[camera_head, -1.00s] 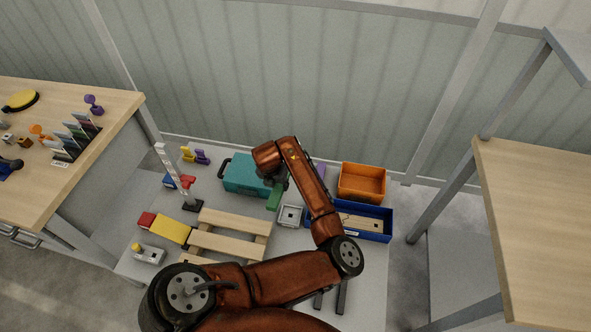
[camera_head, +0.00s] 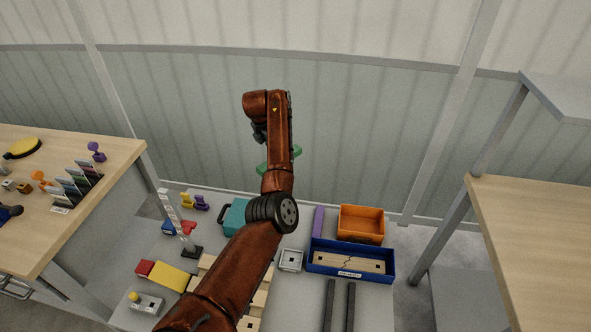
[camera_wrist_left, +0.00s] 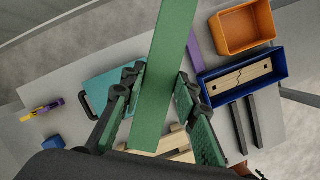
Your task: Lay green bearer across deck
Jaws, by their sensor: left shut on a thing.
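My left gripper (camera_wrist_left: 158,100) is shut on the green bearer (camera_wrist_left: 165,60), a long flat green bar, which extends between and beyond the fingers in the left wrist view. In the head view the bearer (camera_head: 292,153) shows as two short green ends on either side of my forearm, high above the table, in front of the wall. The gripper itself is mostly hidden there behind my arm. The deck, pale wooden slats (camera_head: 258,303), lies on the low table, partly hidden by my arm. My right gripper is not in view.
On the low table are a teal case (camera_head: 234,217), a purple bar (camera_head: 319,221), an orange bin (camera_head: 361,224), a blue tray (camera_head: 389,265) holding a cracked board (camera_head: 350,262), two dark bars (camera_head: 329,305) and a yellow-red block (camera_head: 171,277). Wooden benches stand left and right.

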